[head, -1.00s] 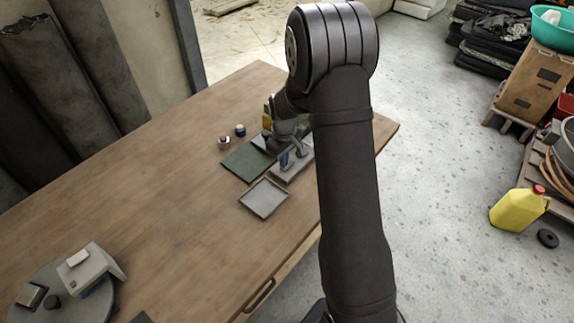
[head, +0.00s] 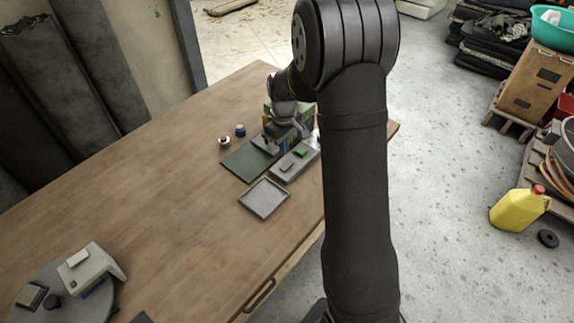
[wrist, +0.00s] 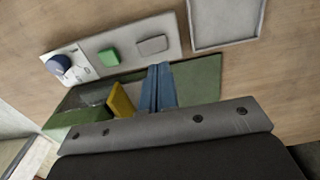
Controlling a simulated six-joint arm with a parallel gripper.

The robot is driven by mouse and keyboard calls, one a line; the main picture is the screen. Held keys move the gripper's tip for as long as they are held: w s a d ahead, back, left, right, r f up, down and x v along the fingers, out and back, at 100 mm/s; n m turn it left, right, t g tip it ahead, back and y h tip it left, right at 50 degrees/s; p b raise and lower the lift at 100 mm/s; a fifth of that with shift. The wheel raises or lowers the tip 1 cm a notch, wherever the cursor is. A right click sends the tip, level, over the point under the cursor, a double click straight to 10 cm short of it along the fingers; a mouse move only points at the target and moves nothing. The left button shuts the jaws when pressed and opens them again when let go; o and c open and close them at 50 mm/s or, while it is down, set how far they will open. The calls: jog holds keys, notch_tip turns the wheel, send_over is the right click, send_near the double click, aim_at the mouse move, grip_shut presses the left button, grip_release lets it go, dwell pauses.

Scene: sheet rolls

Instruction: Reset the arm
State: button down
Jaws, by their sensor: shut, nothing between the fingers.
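My gripper shows in the wrist view as two blue fingers (wrist: 158,70) pressed together, with nothing between them. They hang over the dark green mat (wrist: 200,76), beside a grey plate (wrist: 172,26) that carries a green block (wrist: 108,57) and a grey rounded pad. A yellow piece (wrist: 121,100) and a green box (wrist: 68,116) lie left of the fingers. In the head view my wrist is above the far part of the wooden table (head: 190,170), and the fingertips are hard to make out there.
A shallow grey tray (head: 264,199) lies in front of the mat. Two small jars (head: 240,130) stand behind it. A round grey base with a pale device (head: 90,268) is at the near left. The table's middle is clear. A yellow jug (head: 518,210) stands on the floor.

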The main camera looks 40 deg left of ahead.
aim_at(284, 167)
jog(key=shift+f, duration=0.1)
notch_tip(284, 167, down, 7)
jog(key=shift+r, duration=0.1)
dwell(0.5)
notch_tip(284, 167, up, 13)
jog(key=w, duration=0.1)
jog(key=shift+w+r, duration=0.2)
dwell(1.4)
jog(key=c, duration=2.2)
grip_release()
